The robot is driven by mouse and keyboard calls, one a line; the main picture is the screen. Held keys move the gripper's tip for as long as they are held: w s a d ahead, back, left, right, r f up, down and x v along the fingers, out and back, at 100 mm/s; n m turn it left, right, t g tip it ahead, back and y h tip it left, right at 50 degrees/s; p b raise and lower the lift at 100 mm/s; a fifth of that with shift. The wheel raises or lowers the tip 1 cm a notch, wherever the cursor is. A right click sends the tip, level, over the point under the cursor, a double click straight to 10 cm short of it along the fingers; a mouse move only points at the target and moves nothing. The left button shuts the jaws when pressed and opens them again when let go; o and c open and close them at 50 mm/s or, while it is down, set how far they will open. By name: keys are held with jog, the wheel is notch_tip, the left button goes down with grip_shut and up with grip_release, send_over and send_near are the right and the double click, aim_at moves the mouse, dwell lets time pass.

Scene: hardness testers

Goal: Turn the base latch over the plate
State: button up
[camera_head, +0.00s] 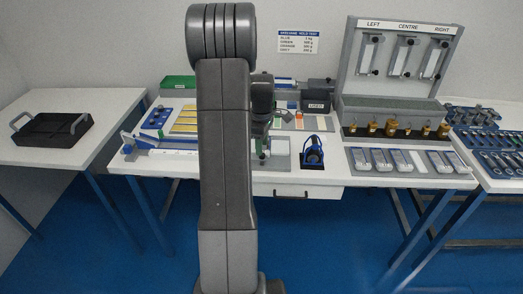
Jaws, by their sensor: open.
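My gripper (262,152) points down over the middle of the main table, just right of my upright arm. It is open, and its fingers are small and partly dark in this view. A pale grey flat plate (281,161) lies below and beside it near the table's front. I cannot make out the base latch; it may be hidden behind my arm or gripper. No thing shows clearly between the fingers.
A blue and black device (313,152) stands right of the gripper. A stand (398,62) marked LEFT, CENTRE, RIGHT rises behind brass weights (391,128). Grey blocks (395,160) line the right front. A black tray (52,128) sits on the left table.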

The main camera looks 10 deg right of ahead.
jog(key=shift+f, duration=1.75)
grip_shut()
